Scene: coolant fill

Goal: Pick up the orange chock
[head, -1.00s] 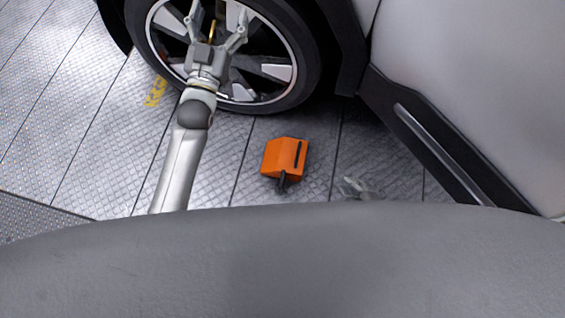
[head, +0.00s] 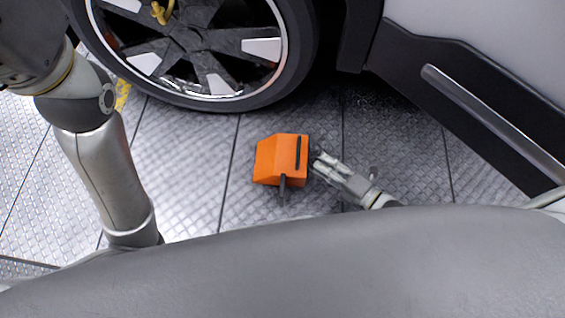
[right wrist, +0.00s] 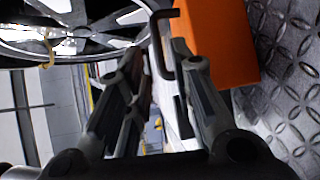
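The orange chock (head: 277,160) rests on the metal floor, below the wheel in the head view. It has a black bar along its right side and a dark piece sticking out at its near edge. My right gripper (head: 318,164) is low, just right of the chock. In the right wrist view, the chock (right wrist: 222,42) is at upper right, and a black bracket-shaped handle (right wrist: 160,42) shows near the gap between the fingertips (right wrist: 154,58). The fingers are spread apart; I see no grip on the handle. My left arm crosses the left side, with its gripper outside the frame.
A car wheel (head: 250,85) with a dark tyre stands just beyond the chock. The car's dark sill (head: 410,55) and grey door panel are at upper right. The floor left of the chock is clear.

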